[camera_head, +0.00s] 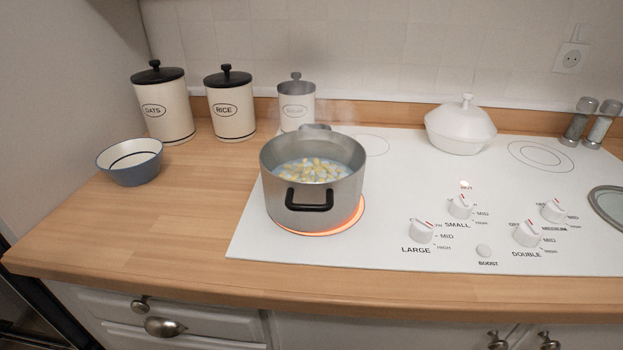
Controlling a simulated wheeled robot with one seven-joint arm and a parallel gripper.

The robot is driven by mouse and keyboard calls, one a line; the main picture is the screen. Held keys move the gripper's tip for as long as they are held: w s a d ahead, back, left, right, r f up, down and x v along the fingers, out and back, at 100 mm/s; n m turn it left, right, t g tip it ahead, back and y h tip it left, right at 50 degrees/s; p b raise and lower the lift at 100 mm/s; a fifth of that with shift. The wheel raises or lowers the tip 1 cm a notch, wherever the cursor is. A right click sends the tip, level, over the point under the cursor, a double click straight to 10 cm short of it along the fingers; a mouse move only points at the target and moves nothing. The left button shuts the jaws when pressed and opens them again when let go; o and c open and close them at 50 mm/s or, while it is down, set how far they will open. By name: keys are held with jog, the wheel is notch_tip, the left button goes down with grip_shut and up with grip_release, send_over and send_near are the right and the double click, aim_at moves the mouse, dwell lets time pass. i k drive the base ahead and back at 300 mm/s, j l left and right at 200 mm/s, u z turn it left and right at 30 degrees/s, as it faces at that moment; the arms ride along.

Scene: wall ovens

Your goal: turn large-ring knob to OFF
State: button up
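The large-ring knob (422,231) is a white dial on the white cooktop, above the printed word LARGE. A red mark shows on its top edge, and MID and HIGH are printed to its right. Its exact setting is too small to read. The large ring (352,217) glows orange under a grey metal pot (310,193). The pot has a black front handle and holds yellowish pieces in liquid, with faint steam above it. My gripper is not in this view.
Other white knobs stand near: SMALL (460,206), DOUBLE (527,233) and another (553,210). A BOOST button (484,251) is right of the large-ring knob. A white lidded dish (460,126) stands behind. A bowl (130,162) and canisters (231,104) are left. The cooktop front is clear.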

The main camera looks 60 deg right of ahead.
aim_at(422, 230)
jog(key=k+l+z, duration=0.1)
jog(key=z, duration=0.45)
jog(key=i+j+z, duration=0.1)
jog(key=z, duration=1.3)
